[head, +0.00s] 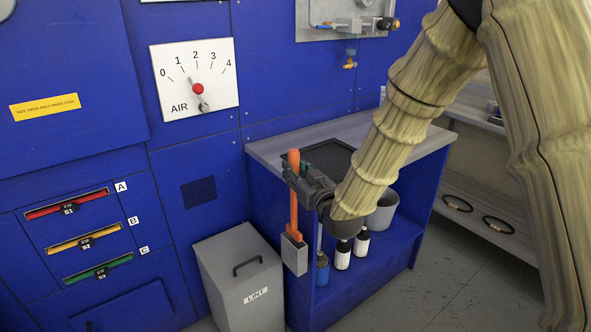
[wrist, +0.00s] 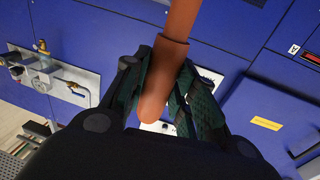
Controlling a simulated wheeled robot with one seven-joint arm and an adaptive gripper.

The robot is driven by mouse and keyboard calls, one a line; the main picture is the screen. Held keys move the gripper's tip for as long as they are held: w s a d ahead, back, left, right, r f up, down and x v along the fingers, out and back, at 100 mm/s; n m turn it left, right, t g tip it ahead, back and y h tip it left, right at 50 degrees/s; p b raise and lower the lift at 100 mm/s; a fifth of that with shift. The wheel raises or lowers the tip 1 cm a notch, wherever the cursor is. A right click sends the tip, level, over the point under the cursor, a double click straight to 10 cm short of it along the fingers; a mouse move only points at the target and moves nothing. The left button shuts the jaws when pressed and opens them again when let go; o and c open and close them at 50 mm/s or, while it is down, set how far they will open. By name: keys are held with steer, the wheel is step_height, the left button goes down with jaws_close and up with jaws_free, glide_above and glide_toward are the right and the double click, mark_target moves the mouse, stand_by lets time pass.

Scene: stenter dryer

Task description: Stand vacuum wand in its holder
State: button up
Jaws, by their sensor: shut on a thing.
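The vacuum wand (head: 294,213) is an orange tube, held roughly upright at the front left corner of the workbench. My gripper (head: 294,175) is shut around its upper part, with the rounded top sticking out above the fingers. In the wrist view the wand (wrist: 177,45) runs between the two dark fingers of my gripper (wrist: 168,90). The holder (head: 295,257) is a grey open-topped box at the bench's left end. The wand's lower end meets the holder's top opening and seems to enter it; how deep it sits is hidden.
The grey LINT bin (head: 240,285) stands left of the holder. The workbench (head: 370,127) has a dark mat on top, and white bottles (head: 342,258) and a grey bucket (head: 382,212) on its lower shelf. The blue machine panel (head: 190,150) rises behind.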

steer(key=shift+f+b, duration=1.1)
steer(key=shift+f, duration=0.9)
steer(key=o, duration=1.1)
steer(key=v, duration=1.2)
